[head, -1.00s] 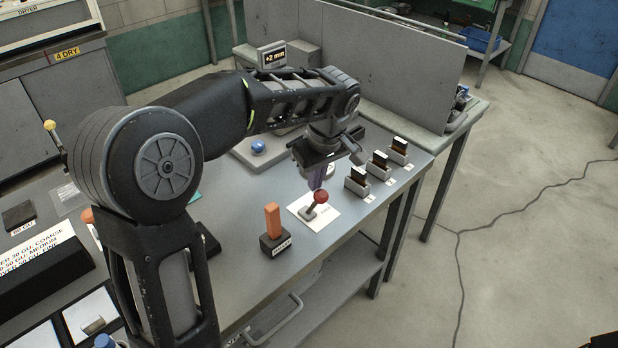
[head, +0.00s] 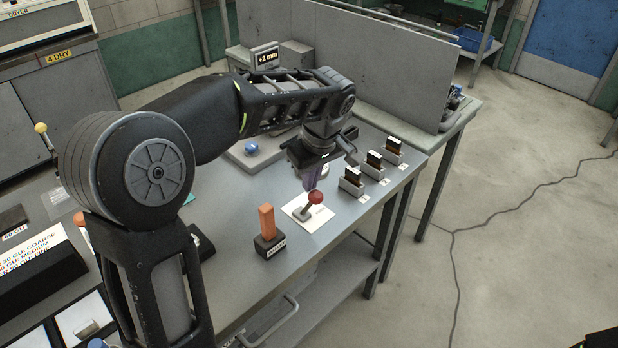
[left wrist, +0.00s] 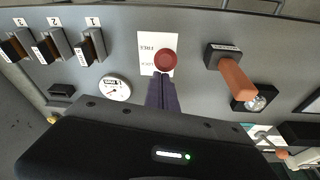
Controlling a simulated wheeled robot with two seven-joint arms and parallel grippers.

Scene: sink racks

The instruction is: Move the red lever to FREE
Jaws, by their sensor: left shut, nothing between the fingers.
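The red lever (head: 315,198) has a round red knob on a short dark stick and stands tilted on a white card (head: 300,210) on the grey bench. In the left wrist view the knob (left wrist: 165,60) covers part of the card (left wrist: 146,40), whose printing looks upside down; one word seems to read FREE. The stick is hidden there under the knob. My left gripper (head: 308,186) points down just behind the knob, its purple fingers shut and empty. In the left wrist view the fingertips (left wrist: 161,80) end close beside the knob; I cannot tell whether they touch it.
An orange handle (head: 266,222) on a black base stands left of the card. Several small dark blocks in grey holders (head: 352,182) line the bench's right side. A round gauge (left wrist: 115,88) lies near the fingers. A display (head: 266,58) reads +2 mm.

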